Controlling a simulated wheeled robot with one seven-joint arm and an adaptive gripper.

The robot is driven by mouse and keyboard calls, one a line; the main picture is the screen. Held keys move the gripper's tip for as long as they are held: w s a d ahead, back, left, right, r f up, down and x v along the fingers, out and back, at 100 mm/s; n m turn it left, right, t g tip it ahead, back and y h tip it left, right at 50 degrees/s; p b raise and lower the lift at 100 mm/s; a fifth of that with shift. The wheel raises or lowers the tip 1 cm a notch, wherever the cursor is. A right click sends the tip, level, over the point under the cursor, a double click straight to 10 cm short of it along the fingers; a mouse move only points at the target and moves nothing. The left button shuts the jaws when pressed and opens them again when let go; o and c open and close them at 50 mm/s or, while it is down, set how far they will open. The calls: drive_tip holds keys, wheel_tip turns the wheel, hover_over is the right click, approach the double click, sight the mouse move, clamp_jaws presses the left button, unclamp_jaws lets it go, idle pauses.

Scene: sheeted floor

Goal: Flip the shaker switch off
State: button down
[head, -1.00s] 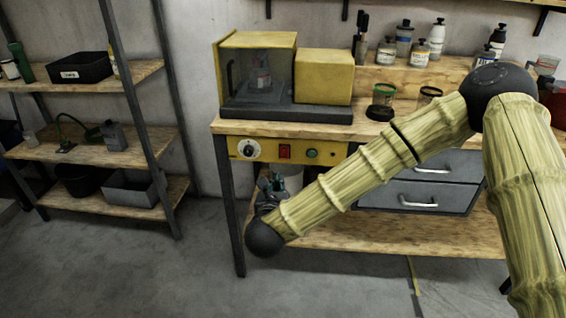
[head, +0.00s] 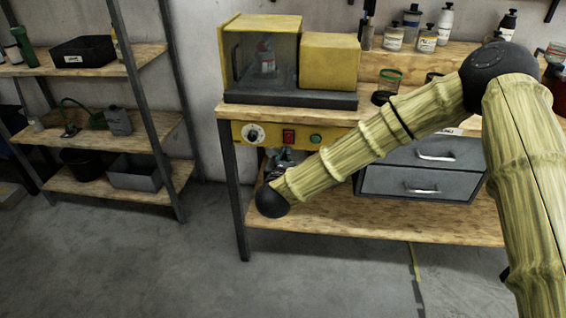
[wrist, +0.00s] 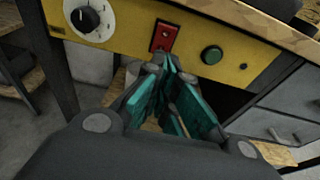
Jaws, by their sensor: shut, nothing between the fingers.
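The shaker (head: 262,60) is a yellow cabinet with a clear window and a bottle inside, on the bench. The yellow control panel (head: 335,131) is under the bench's front edge. On it, the red switch (head: 288,136) sits between a white-ringed dial (head: 252,134) and a green button (head: 316,138). In the wrist view the red switch (wrist: 163,37) is in plain sight, but its rocker position is too small to tell. My gripper (wrist: 168,68), with teal finger pads, is shut and empty, its tips just below the switch, contact unclear. In the head view my arm mostly hides it.
A grey drawer unit (head: 420,180) is under the bench at right. Bottles and jars (head: 426,40) stand on the bench's raised back shelf. A shelving rack (head: 95,140) is at left. The floor (head: 150,265) in front is clear.

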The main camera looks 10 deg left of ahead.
drive_tip(key=w, duration=0.6)
drive_tip(key=shift+w+p, duration=0.3)
drive_tip(key=shift+w, duration=0.05)
drive_tip(key=shift+w+d+r+g+p, duration=0.1)
drive_tip(key=shift+w+r+g+p, duration=0.25)
drive_tip(key=shift+g+p, duration=0.1)
drive_tip(key=shift+f, duration=0.25)
drive_tip(key=shift+s+a, duration=0.2)
drive_tip(key=shift+s, duration=0.35)
drive_tip(key=b, duration=0.1)
approach(288, 140)
drive_tip(key=r+v, duration=0.1)
drive_tip(key=v, duration=0.6)
drive_tip(key=shift+w+d+r, duration=0.1)
drive_tip(key=shift+r, duration=0.05)
